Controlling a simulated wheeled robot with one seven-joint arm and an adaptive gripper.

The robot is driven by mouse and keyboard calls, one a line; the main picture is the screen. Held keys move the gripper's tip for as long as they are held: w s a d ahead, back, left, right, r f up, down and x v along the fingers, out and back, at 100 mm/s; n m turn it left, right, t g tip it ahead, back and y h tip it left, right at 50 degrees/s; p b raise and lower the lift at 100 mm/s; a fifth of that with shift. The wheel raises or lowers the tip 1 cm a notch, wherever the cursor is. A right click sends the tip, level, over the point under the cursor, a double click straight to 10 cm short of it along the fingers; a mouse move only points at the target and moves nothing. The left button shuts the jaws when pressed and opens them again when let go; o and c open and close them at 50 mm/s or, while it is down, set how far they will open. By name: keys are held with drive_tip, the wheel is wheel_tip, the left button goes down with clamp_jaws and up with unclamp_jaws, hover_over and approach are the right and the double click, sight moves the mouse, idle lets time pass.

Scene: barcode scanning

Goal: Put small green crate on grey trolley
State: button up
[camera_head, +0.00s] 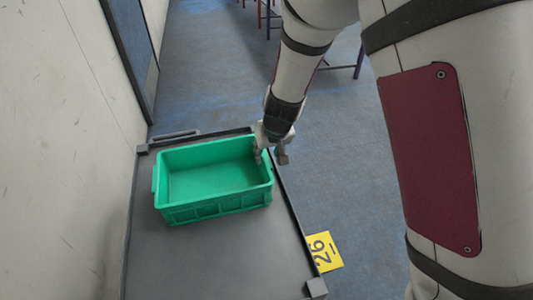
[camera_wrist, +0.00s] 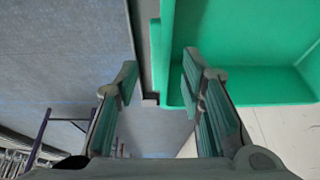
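The small green crate (camera_head: 205,213) stands upright and empty on the far part of the grey trolley (camera_head: 205,262). My gripper (camera_head: 270,156) is at the crate's right wall, with one finger over the inside and the other outside. In the wrist view, my gripper (camera_wrist: 158,78) has its two fingers well apart, and the crate's green wall (camera_wrist: 155,60) lies between their lines. The fingers do not appear pressed on the wall. The crate's green floor (camera_wrist: 240,50) fills the upper right there. My arm comes from the upper right and hides little of the crate.
A pale wall (camera_head: 70,130) runs close along the trolley's left side. A yellow tag marked 26 (camera_head: 324,252) is at the trolley's right edge. The near part of the trolley top is bare. Blue floor (camera_head: 340,150) lies open to the right, with thin-legged furniture (camera_head: 357,65) farther back.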

drive_tip(key=s+d+r+p, duration=0.1)
drive_tip(key=s+d+r, duration=0.15)
drive_tip(key=r, duration=0.35)
drive_tip(key=s+d+r+g+y+p, duration=0.1)
drive_tip(key=s+r, duration=0.3)
drive_tip(key=r, duration=0.1)
drive_tip(key=s+d+r+p, duration=0.1)
drive_tip(key=s+d+r, duration=0.15)
drive_tip(key=r, duration=0.35)
drive_tip(key=s+d+r+m+h, duration=0.1)
drive_tip(key=s+d, duration=0.3)
drive_tip(key=s, duration=0.5)
drive_tip(key=s+d+r+m+g, duration=0.1)
drive_tip(key=s+d+r, duration=0.3)
drive_tip(key=s, duration=0.5)
drive_tip(key=s+d+r+m+h, duration=0.1)
drive_tip(key=s+d+r, duration=0.2)
drive_tip(key=s, duration=0.6)
drive_tip(key=d, duration=0.2)
drive_tip(key=shift+s+d+g+h, duration=0.3)
drive_tip(key=shift+s+d, duration=0.05)
drive_tip(key=shift+s, duration=0.05)
drive_tip(key=shift+r, duration=0.1)
wheel_tip(320, 180, up, 14)
drive_tip(key=t+p, duration=0.2)
drive_tip(key=p, duration=1)
drive_tip(key=shift+d+r+t, duration=0.15)
drive_tip(key=shift+t, duration=0.15)
drive_tip(key=shift+w, duration=0.1)
